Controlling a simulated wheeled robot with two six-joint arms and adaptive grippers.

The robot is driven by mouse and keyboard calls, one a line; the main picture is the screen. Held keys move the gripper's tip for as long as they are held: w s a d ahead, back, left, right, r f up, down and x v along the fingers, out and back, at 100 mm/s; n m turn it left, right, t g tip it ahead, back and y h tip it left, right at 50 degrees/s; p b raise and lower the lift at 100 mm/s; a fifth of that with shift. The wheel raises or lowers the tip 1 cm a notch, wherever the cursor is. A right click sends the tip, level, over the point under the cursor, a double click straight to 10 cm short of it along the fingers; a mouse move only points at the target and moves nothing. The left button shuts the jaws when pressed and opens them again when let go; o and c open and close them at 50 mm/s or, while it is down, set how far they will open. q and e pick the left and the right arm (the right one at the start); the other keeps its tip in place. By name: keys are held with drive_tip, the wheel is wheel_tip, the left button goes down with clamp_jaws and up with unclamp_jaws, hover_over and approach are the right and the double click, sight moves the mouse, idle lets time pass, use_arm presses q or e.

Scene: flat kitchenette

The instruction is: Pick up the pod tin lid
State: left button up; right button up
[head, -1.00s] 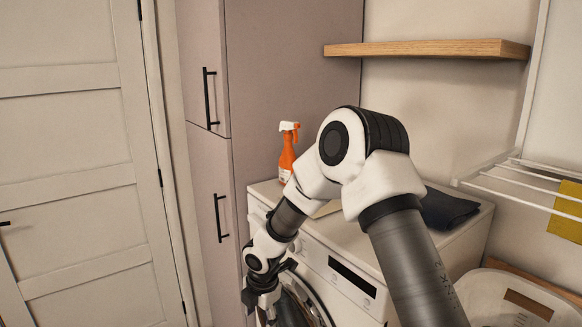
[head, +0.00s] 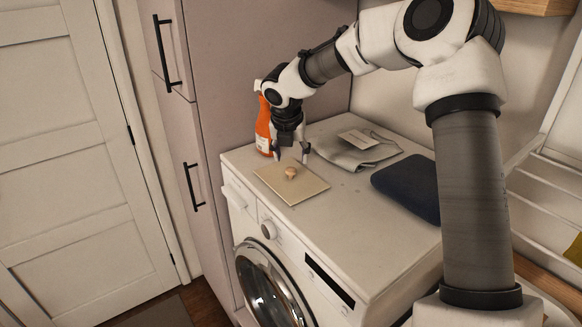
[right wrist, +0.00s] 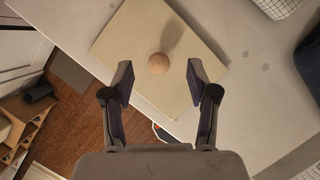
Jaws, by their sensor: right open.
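The pod tin lid (head: 298,186) is a flat, square, cream plate with a round wooden knob (head: 291,172). It lies on top of the washing machine near its front left edge. In the right wrist view the lid (right wrist: 125,40) shows with its knob (right wrist: 158,64) between and a little beyond the two fingertips. My right gripper (head: 291,156) is open and empty, pointing down just above the lid, apart from the knob. It also shows open in the right wrist view (right wrist: 158,80). My left gripper is not in view.
An orange spray bottle (head: 264,127) stands just behind my right gripper, partly hidden. A grey folded cloth with a card (head: 352,150) and a dark folded cloth (head: 410,186) lie to the right on the washing machine (head: 345,225). A tall cabinet (head: 230,60) stands at the left.

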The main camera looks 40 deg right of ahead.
sight(291, 169)
drive_tip(key=shift+a+f, duration=0.15)
drive_tip(key=shift+s+a+p, duration=0.6)
drive_tip(key=shift+a+p, duration=0.15)
drive_tip(key=shift+a, duration=0.05)
drive_tip(key=shift+d+f+p, duration=0.2)
drive_tip(key=shift+f+p, duration=0.25)
drive_tip(key=shift+p, duration=0.05)
drive_tip(key=d+f, duration=0.1)
drive_tip(key=w+f, duration=0.1)
drive_tip(key=f, duration=0.1)
drive_tip(key=w+d+f, duration=0.1)
drive_tip(key=shift+w+d+f+p, duration=0.2)
drive_tip(key=shift+d+f+p, duration=0.1)
drive_tip(key=shift+d+f, duration=0.05)
drive_tip(key=shift+s+a+r, duration=0.25)
drive_tip(key=shift+a+r, duration=0.05)
drive_tip(key=shift+a, duration=0.05)
drive_tip(key=shift+c, duration=1)
drive_tip(key=shift+s+a+r, duration=0.15)
drive_tip(key=shift+a, duration=0.05)
drive_tip(key=c, duration=0.5)
clamp_jaws()
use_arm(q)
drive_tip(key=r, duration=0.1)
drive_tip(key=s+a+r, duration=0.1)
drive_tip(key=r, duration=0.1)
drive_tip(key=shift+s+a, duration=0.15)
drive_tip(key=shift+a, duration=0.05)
use_arm(e)
drive_tip(key=shift+d, duration=0.1)
